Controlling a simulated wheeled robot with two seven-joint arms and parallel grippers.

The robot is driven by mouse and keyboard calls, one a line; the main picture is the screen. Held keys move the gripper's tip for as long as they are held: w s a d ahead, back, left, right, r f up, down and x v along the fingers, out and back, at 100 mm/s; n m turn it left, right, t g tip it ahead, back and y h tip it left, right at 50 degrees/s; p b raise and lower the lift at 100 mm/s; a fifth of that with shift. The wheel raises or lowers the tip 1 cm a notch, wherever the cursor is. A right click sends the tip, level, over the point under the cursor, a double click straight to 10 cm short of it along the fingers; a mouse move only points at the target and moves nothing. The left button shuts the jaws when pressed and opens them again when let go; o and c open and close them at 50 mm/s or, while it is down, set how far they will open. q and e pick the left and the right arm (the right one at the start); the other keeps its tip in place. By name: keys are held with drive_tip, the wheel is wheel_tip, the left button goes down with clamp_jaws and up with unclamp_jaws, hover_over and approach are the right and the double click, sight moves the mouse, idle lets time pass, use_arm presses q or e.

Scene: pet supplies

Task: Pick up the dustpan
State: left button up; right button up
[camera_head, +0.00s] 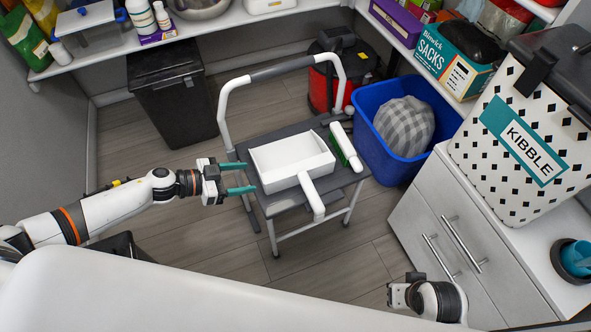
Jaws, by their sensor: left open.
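A white dustpan (290,162) lies on the dark grey top of a step stool (339,177), its tray open upward. Its white handle (312,198) points toward me, over the stool's near edge. My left gripper (249,177) comes in from the left. Its two teal fingers are apart, with nothing between them, at the stool's left side and just left of the dustpan. My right gripper (400,294) is at the lower right, in front of the cabinet and away from the dustpan; its fingers cannot be made out.
A white brush with green bristles (346,147) lies right of the dustpan. The stool's raised rail (282,68) arches behind. A blue bin (379,165) stands right of the stool, a black bin (170,104) behind left. A cabinet (435,220) bounds the right. Floor left is partly clear.

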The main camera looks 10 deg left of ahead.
sight(281, 173)
use_arm(q)
drive_tip(key=b+x, duration=0.1)
drive_tip(key=x, duration=0.5)
drive_tip(key=shift+w+d, duration=0.15)
drive_tip(key=shift+d, duration=0.05)
drive_tip(key=b+x, duration=0.1)
drive_tip(key=x, duration=0.3)
drive_tip(key=shift+w+f+b, duration=0.1)
drive_tip(key=shift+b, duration=0.25)
drive_tip(key=shift+w+d+f, duration=0.1)
drive_tip(key=shift+w+d, duration=0.05)
drive_tip(key=shift+d, duration=0.15)
use_arm(e)
drive_tip(key=v, duration=0.7)
drive_tip(key=shift+d+t, duration=0.2)
drive_tip(key=shift+t, duration=0.1)
use_arm(q)
drive_tip(key=shift+c, duration=0.2)
drive_tip(key=c, duration=1.1)
